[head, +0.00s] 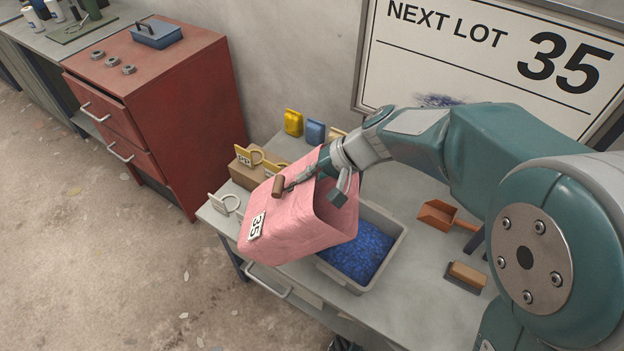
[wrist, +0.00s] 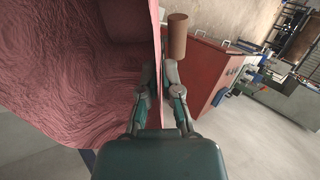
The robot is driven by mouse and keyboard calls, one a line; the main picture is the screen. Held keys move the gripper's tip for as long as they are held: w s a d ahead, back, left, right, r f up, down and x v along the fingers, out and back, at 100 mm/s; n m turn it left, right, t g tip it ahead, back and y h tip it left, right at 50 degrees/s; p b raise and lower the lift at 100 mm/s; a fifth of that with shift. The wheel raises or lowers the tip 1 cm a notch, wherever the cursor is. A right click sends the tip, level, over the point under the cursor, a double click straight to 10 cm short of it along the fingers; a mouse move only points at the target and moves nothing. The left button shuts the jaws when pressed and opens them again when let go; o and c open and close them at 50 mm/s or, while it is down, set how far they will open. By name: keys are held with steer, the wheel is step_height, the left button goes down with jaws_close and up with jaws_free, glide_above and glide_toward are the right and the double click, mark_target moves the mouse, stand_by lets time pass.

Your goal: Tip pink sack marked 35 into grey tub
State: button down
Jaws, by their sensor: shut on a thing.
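The pink sack (head: 290,222), with a white tag reading 35, hangs tilted beside and partly over the grey tub (head: 398,251). Its mouth faces right, toward the tub. My gripper (wrist: 157,80) is shut on the sack's wall near the mouth; the wall passes between the fingers in the wrist view. A brown cylinder (head: 278,186) sits at the sack's outer side, and it also shows in the wrist view (wrist: 178,38). Blue pellets (head: 362,248) lie in the tub. The sack's inner wall (wrist: 60,70) shows bare pink; its deepest part is dark. The sack hides the tub's left part.
Yellow (head: 293,122) and blue (head: 315,132) small bags stand at the bench's back. A cardboard box (head: 243,172) and a pale ring-handled item (head: 222,203) are at left. An orange scoop (head: 438,215) and a brush (head: 466,276) lie right of the tub. A red cabinet (head: 190,100) stands left.

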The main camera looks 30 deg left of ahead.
steer(key=a+r+h, duration=0.1)
steer(key=s+a+t+h, duration=0.1)
steer(key=a+r+h, duration=0.1)
steer(key=shift+s+a+r+t+h, duration=0.3)
steer(key=shift+s+r+t, duration=0.05)
steer(key=shift+t, duration=0.05)
steer(key=shift+s+a+r+t+h, duration=0.15)
steer(key=shift+a+r+t+h, duration=0.1)
steer(key=shift+a+r+h, duration=0.25)
steer(key=shift+s+a+r+t+h, duration=0.2)
steer(key=shift+a+r+h, duration=0.05)
steer(key=shift+r+h, duration=0.4)
steer(key=shift+s+a+r+t+h, duration=0.15)
steer(key=shift+a+r+t+h, duration=0.1)
steer(key=shift+a+r+h, duration=0.25)
steer(key=shift+r+h, duration=0.3)
steer(key=shift+h, duration=0.05)
steer(key=shift+s, duration=0.1)
steer(key=s+d+r, duration=0.3)
steer(key=s, duration=0.4)
steer(key=shift+d, duration=0.35)
steer(key=shift+s, duration=0.1)
